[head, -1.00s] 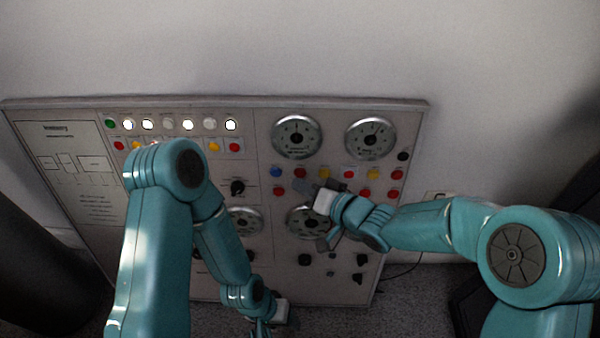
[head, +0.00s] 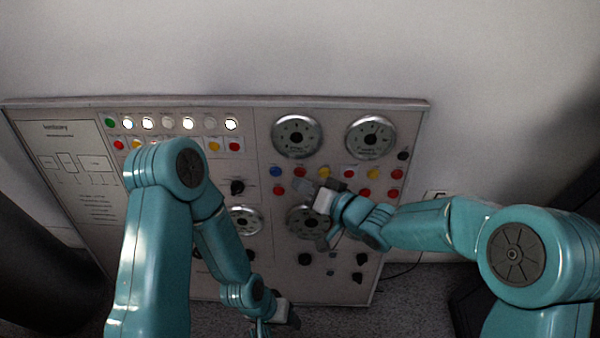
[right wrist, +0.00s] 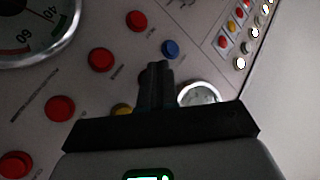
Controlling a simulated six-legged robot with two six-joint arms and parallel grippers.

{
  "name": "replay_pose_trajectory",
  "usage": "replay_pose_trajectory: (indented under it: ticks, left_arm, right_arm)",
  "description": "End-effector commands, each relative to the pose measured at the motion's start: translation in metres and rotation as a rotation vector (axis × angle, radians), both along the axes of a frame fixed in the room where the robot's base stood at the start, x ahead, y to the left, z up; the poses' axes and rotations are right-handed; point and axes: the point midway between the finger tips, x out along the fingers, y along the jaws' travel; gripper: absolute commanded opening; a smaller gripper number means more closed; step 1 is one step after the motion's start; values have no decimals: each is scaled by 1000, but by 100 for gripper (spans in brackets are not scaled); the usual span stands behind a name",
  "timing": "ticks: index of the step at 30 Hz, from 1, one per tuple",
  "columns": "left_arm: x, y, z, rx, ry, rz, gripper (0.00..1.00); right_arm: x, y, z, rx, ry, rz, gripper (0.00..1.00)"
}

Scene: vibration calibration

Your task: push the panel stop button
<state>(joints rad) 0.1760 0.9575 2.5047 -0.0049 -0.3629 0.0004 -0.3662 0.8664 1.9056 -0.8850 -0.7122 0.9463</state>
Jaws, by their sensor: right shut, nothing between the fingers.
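The control panel (head: 190,275) leans at the wall and carries several red buttons. One red button (head: 278,190) is just left of my right gripper (head: 303,187), and another red button (head: 299,172) is just above it. I cannot read which one is the stop button. My right gripper is shut and empty, pointing at the panel. In the right wrist view its fingertips (right wrist: 158,68) lie between a red button (right wrist: 101,59) and a blue button (right wrist: 170,48); I cannot tell whether they touch the panel. My left gripper (head: 292,319) hangs low by the panel's bottom edge, its jaws unclear.
Round gauges (head: 297,136) sit on the panel, one partly behind my right gripper. Yellow buttons (head: 323,172) and black knobs (head: 237,187) are close by. Lit white lamps (head: 188,124) line the top left. My left arm covers part of the panel.

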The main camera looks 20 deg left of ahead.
Motion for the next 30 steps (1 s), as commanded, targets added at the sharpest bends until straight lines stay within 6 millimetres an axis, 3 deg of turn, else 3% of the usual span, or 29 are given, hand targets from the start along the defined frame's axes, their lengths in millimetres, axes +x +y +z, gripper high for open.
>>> replay_pose_trajectory:
  ticks: [30]
  left_arm:
    - [0,0,5,0,0,0,59]
  right_arm:
    - [7,2,-1,0,0,0,0]
